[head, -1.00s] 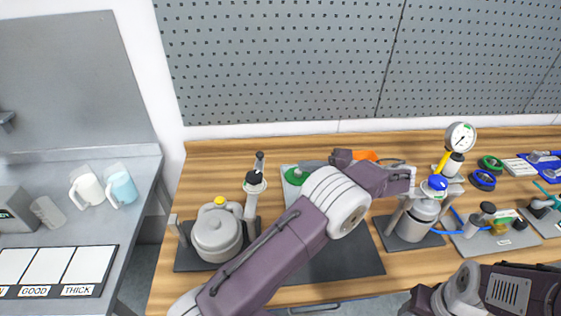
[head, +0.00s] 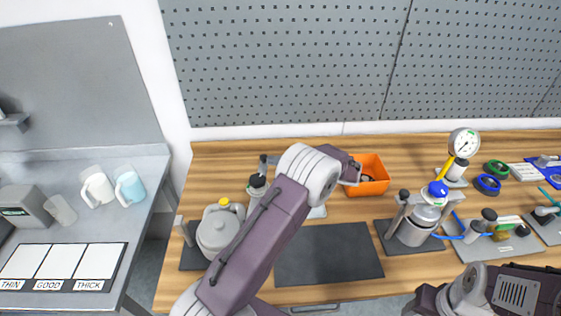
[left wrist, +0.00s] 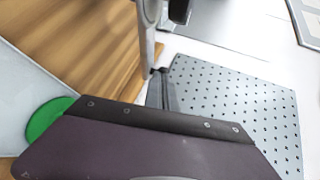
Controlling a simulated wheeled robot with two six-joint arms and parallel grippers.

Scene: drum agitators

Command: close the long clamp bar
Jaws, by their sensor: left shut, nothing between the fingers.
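A grey pot with a yellow cap (head: 219,228) stands on a dark plate at the left of the bench. Beside it is a post with a black knob (head: 257,181) and a slim grey upright bar (head: 263,164), which looks like the long clamp bar. My left gripper (head: 275,159) is mostly hidden behind my arm. Its tip is shut and close to the bar; I cannot tell whether they touch. In the left wrist view a grey upright rod (left wrist: 147,40) stands just beyond the dark shut fingers (left wrist: 158,80). My right gripper is out of view.
An orange bin (head: 372,188) stands behind my left wrist. A bare dark mat (head: 328,255) lies in front. A blue-capped vessel (head: 425,222) and a gauge (head: 464,143) stand to the right. The grey pegboard (head: 300,70) rises behind the bench.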

